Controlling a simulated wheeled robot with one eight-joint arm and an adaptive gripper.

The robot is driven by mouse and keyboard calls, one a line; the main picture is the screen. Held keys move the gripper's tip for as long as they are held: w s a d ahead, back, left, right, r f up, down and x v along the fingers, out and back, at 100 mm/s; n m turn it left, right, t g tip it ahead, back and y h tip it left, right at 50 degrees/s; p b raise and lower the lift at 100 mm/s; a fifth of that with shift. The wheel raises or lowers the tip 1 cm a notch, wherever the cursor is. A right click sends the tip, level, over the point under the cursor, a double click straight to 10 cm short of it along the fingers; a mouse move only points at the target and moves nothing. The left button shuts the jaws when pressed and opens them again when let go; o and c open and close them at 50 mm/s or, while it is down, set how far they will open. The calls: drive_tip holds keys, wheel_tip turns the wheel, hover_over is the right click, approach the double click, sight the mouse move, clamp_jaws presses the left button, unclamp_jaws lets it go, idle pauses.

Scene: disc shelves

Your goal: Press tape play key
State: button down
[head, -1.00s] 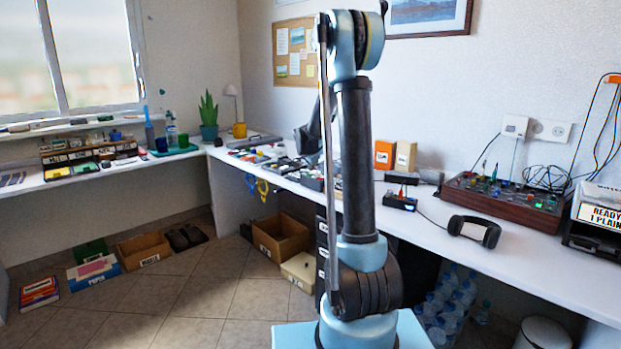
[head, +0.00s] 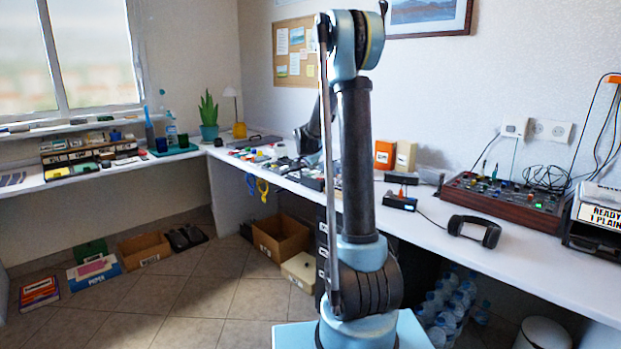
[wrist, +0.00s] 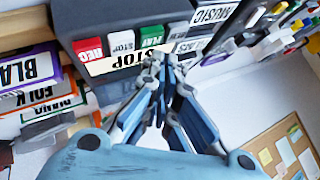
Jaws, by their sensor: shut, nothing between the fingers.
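In the wrist view a dark tape player (wrist: 82,18) carries a row of keys: a red REC key (wrist: 88,49), a white STOP key (wrist: 121,43), a green PLAY key (wrist: 151,36) and a pale key (wrist: 178,31) whose marking I cannot read. A strip reading STOP (wrist: 117,61) runs just below them. My gripper (wrist: 162,62) is shut and empty, its tips close below the PLAY key. I cannot tell whether they touch the player. In the head view my arm hides the gripper and the player's keys.
Labelled cases, one reading FOLK (wrist: 50,92), sit left of the player in the wrist view. A pale MUSIC label (wrist: 213,13) and colourful clutter lie right of it. In the head view, headphones (head: 474,231) and a control board (head: 505,203) stand on the right desk.

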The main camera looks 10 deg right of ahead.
drive_tip(key=shift+f, duration=0.75)
idle(0.9)
drive_tip(key=shift+r, duration=0.1)
idle(0.3)
drive_tip(key=shift+r, duration=0.7)
drive_tip(key=shift+r, duration=2.55)
